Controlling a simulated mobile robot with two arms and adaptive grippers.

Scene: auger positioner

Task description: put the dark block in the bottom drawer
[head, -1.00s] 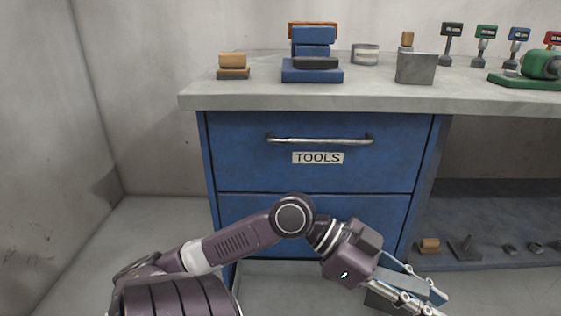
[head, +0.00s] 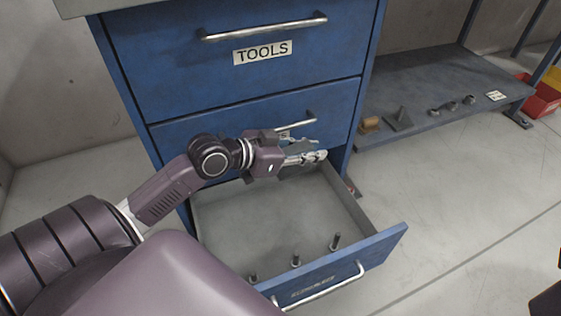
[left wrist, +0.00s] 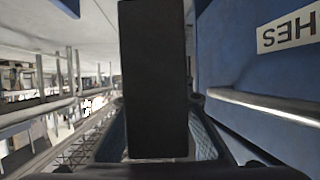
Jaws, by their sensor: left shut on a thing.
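My left gripper (head: 306,157) is shut on the dark block. The dark block (left wrist: 155,80) stands out as a long, near-black bar between the fingers in the left wrist view; in the head view it is mostly hidden by the gripper. The bottom drawer (head: 380,245) is pulled open, blue in front with a grey inside. My left gripper is above the back right part of this drawer, close to the cabinet front. My right gripper is not in view.
Three upright bolts (head: 295,260) stand inside the drawer near its front. The drawers above, one labelled TOOLS (head: 262,52), are shut. A low shelf (head: 440,95) with small parts is at the right. The drawer's middle is clear.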

